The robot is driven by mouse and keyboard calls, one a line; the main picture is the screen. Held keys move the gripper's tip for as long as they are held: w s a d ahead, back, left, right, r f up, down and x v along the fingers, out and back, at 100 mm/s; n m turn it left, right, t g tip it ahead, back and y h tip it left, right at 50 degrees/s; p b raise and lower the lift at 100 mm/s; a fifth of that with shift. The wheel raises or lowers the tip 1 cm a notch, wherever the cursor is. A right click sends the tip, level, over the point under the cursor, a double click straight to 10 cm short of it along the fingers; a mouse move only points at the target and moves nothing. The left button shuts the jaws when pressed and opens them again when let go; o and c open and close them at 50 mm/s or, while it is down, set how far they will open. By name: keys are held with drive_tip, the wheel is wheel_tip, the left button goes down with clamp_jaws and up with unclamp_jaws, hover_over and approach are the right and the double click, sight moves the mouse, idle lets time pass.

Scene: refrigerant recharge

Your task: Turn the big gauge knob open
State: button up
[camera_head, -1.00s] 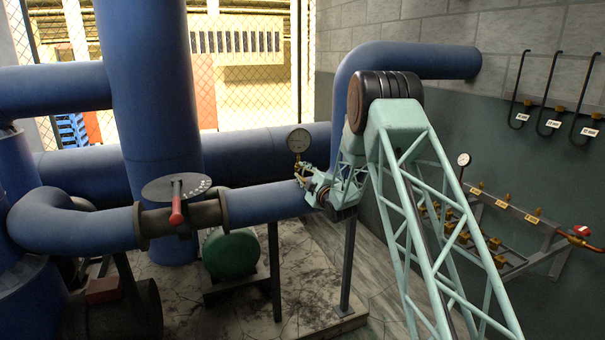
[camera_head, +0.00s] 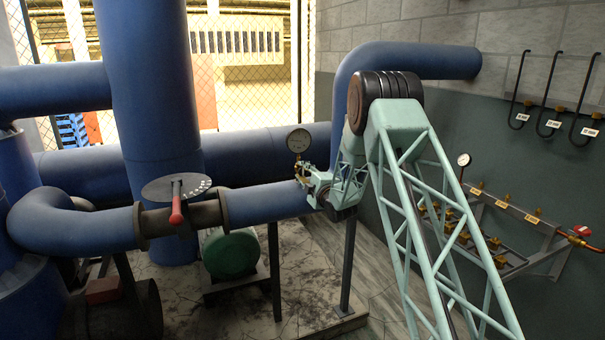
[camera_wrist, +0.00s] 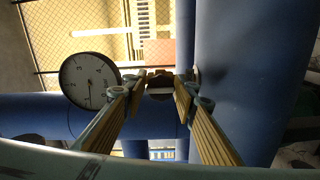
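My gripper (camera_wrist: 162,86) has two yellow-padded fingers set apart, reaching forward. A small brown knob (camera_wrist: 159,84) shows in the gap between the fingertips. I cannot tell whether the pads touch it. In the head view my gripper (camera_head: 304,178) is beside the gauge's base, and its fingers are too small to read.
A blue pipe (camera_head: 265,202) runs under the gauge, and a large blue pipe (camera_wrist: 245,80) stands close to the right finger. A valve with a red handle (camera_head: 176,205) sits left. A smaller gauge (camera_head: 463,160) and brass valves are on the right-hand rack.

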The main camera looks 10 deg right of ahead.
drive_tip(key=o, duration=0.3)
drive_tip(key=shift+s, duration=0.1)
drive_tip(key=shift+v, duration=5.95)
drive_tip(key=shift+r, duration=0.1)
